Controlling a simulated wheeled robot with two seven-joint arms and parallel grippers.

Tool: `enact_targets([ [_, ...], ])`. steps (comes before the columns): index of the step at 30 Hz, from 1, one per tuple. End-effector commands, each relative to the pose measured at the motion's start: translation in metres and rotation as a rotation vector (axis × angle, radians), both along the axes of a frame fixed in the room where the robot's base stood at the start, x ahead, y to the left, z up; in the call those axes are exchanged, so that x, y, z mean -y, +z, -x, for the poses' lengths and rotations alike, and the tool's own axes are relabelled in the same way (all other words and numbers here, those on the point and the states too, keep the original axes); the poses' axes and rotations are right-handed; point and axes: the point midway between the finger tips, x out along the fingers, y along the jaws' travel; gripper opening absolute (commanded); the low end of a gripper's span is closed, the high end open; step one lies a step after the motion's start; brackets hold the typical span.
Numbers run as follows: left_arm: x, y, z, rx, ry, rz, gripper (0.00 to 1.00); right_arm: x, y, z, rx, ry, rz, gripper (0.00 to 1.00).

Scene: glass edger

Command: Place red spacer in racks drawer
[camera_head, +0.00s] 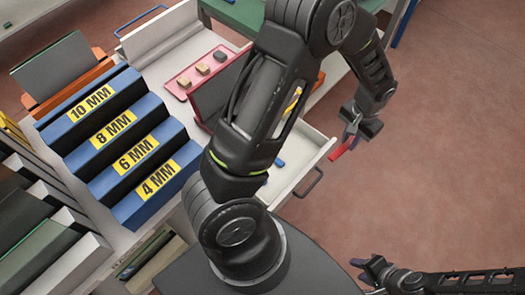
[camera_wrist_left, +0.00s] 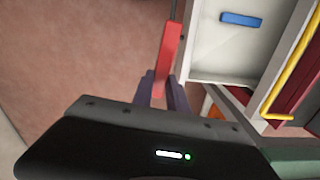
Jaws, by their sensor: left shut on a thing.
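The red spacer (camera_head: 343,149) is a short flat red bar. My left gripper (camera_head: 352,134) is shut on it and holds it in the air just right of the open drawer, over the floor. The spacer also shows in the left wrist view (camera_wrist_left: 169,55), pointing away between the purple fingers (camera_wrist_left: 162,90). The open white drawer (camera_head: 318,143) has a dark handle; my left arm hides part of its inside. A blue spacer (camera_wrist_left: 241,19) lies in it. My right gripper (camera_head: 372,268) is at the bottom of the head view, empty; its finger gap is unclear.
Blue stepped racks (camera_head: 120,140) labelled 4 MM to 10 MM stand at the left. A pink tray (camera_head: 183,84) with small blocks lies behind them. A yellow bar (camera_wrist_left: 297,65) runs beside the drawer. The floor (camera_head: 440,140) at right is clear.

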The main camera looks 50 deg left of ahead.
Motion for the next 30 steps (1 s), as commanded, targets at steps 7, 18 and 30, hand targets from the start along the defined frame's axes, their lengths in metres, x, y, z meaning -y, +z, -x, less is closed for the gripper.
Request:
enact_targets([
  [7,-0.026,-0.023,0.001,0.005,-0.214,-0.001,0.00,0.000,-0.054,0.000,0.001,0.001,-0.001,0.36],
  [18,-0.104,-0.062,0.031,0.005,-0.939,-0.006,0.00,0.000,-0.184,-0.003,0.009,0.003,-0.004,0.36],
  [30,-0.146,-0.074,0.068,0.000,-1.418,-0.001,0.00,-0.001,-0.246,-0.004,0.015,0.004,-0.005,0.36],
])
